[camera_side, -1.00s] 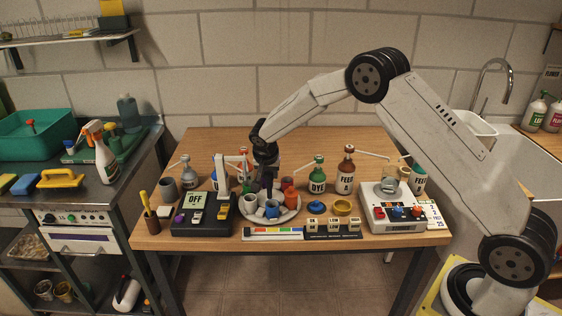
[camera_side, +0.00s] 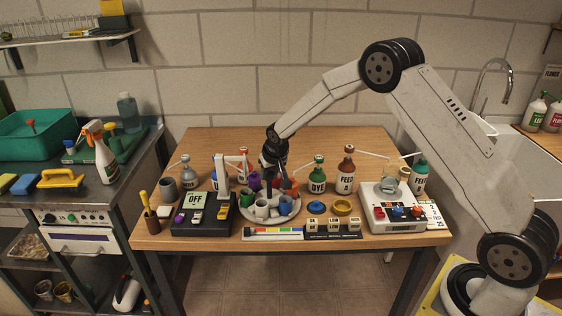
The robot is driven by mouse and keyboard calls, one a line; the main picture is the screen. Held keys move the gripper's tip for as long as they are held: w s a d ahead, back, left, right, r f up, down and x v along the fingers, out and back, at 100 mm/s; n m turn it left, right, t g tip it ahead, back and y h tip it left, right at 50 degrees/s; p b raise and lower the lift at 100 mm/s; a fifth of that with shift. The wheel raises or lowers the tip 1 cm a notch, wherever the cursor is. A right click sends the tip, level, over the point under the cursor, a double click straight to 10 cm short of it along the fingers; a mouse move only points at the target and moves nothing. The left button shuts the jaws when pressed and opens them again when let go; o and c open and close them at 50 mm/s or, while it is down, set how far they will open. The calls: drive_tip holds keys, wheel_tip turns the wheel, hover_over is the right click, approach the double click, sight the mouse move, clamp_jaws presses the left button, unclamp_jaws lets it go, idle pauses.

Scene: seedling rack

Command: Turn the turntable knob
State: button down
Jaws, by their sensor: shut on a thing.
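The turntable (camera_side: 276,221) is a round pale grey plate at the middle of the wooden table. It carries several small cups, among them white cups (camera_side: 262,210), a blue cup (camera_side: 285,206), an orange cup (camera_side: 292,187) and a purple one (camera_side: 254,181). My gripper (camera_side: 271,188) points down over the back-middle of the turntable, among the cups. It is shut on what appears to be the turntable knob. The knob itself is hidden by the jaws and the cups.
A dark device with an OFF display (camera_side: 196,200) stands left of the turntable. A white console with coloured knobs (camera_side: 400,225) stands right. Bottles, such as the green DYE bottle (camera_side: 318,175), line the back. A colour strip (camera_side: 272,234) lies in front.

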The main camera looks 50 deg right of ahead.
drive_tip(key=shift+d+n+y, duration=0.1)
drive_tip(key=shift+n+y, duration=1)
drive_tip(key=shift+n, duration=1.4)
drive_tip(key=shift+n+y, duration=0.6)
drive_tip(key=shift+n, duration=1.3)
drive_tip(key=shift+n+g, duration=0.3)
drive_tip(key=shift+c, duration=1.6)
unclamp_jaws()
drive_tip(key=shift+r, duration=0.1)
drive_tip(key=v, duration=0.7)
drive_tip(key=shift+s+d+r, duration=0.2)
drive_tip(key=shift+r, duration=0.05)
